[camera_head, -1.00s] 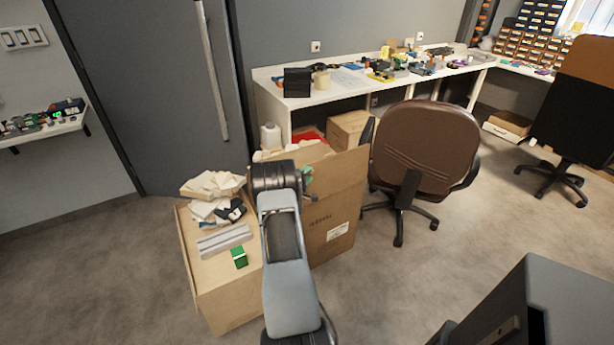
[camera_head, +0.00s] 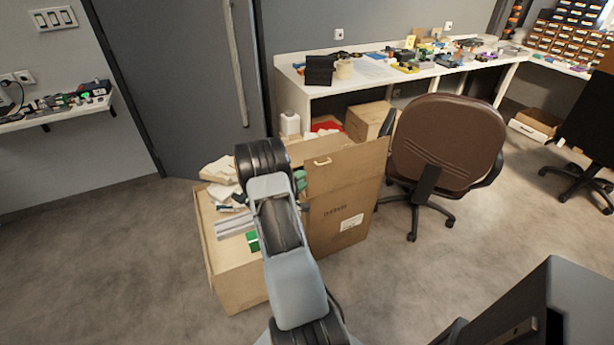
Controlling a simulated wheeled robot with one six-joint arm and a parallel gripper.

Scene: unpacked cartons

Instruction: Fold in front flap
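A tall brown carton (camera_head: 335,215) with printed text and a white label stands right of my arm. Its front flap (camera_head: 345,165) stands upright above the front face and has a hand slot near its top left. The carton's left side and much of its opening are hidden by my arm and the flap. My arm reaches forward in the middle of the view and bends at the carton's left edge. Only a small dark part at my gripper (camera_head: 303,207) shows there, beside the carton's front face. Its fingers are hidden, and I cannot tell whether it touches the carton.
A lower box (camera_head: 235,275) on the left bears pale packages, a grey bar and a green item. A brown chair (camera_head: 447,140) stands close to the carton's right. A cluttered white bench (camera_head: 375,80) is behind. Floor is open at far left and front right.

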